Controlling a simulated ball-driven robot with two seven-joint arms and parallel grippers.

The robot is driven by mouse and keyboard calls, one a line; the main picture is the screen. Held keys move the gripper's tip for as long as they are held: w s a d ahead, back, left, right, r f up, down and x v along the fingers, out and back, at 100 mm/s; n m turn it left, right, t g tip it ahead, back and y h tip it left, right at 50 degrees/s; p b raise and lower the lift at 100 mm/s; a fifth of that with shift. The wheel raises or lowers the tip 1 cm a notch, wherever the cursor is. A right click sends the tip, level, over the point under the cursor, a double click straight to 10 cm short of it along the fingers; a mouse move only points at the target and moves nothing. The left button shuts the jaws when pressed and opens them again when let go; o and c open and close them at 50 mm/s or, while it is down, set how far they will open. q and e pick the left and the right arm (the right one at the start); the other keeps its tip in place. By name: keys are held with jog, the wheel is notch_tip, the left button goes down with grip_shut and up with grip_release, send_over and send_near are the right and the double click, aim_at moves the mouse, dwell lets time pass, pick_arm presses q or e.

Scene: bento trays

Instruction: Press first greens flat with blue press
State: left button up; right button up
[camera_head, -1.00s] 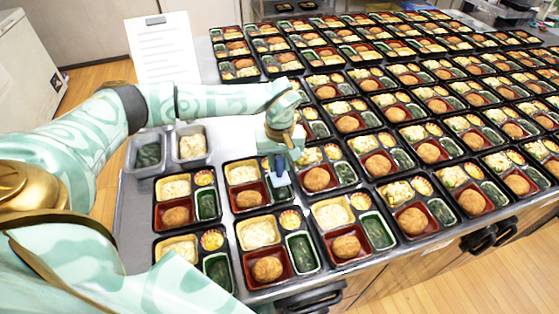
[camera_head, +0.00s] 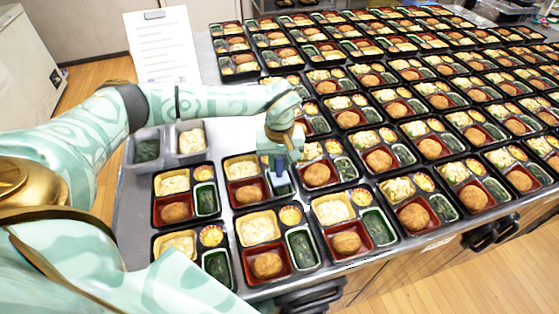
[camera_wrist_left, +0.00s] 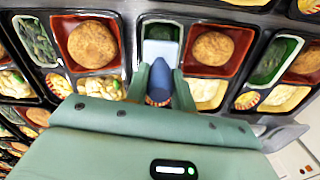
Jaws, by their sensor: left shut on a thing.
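My left gripper (camera_head: 279,157) is shut on the blue press (camera_head: 280,167), which also shows in the left wrist view (camera_wrist_left: 159,80). The press points down, its pale flat plate (camera_wrist_left: 160,51) over the green compartment of a bento tray (camera_head: 232,206). The plate hides much of the dark greens (camera_wrist_left: 160,31); a strip shows beyond it. I cannot tell whether the plate touches them. That tray also holds rice in yellow and a brown patty in red. My right gripper is not in view.
Neighbouring trays stand close on both sides and in front, with greens in green compartments (camera_head: 206,199). Rows of filled trays cover the table to the right. Two grey tubs (camera_head: 147,151) (camera_head: 190,143) and a white sheet (camera_head: 163,45) are behind on the left.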

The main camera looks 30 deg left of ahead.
aim_at(279, 171)
pick_arm(q)
jog(key=shift+f+b, duration=0.5)
jog(key=shift+f, duration=0.65)
grip_shut()
jog(key=shift+f+p, duration=0.35)
jog(key=shift+f, duration=0.1)
dwell(2.8)
notch_tip(279, 171, up, 8)
jog(key=p, duration=0.7)
jog(key=shift+r, duration=0.1)
jog(key=shift+d+f, duration=0.15)
jog(key=shift+f, duration=0.05)
dwell(0.4)
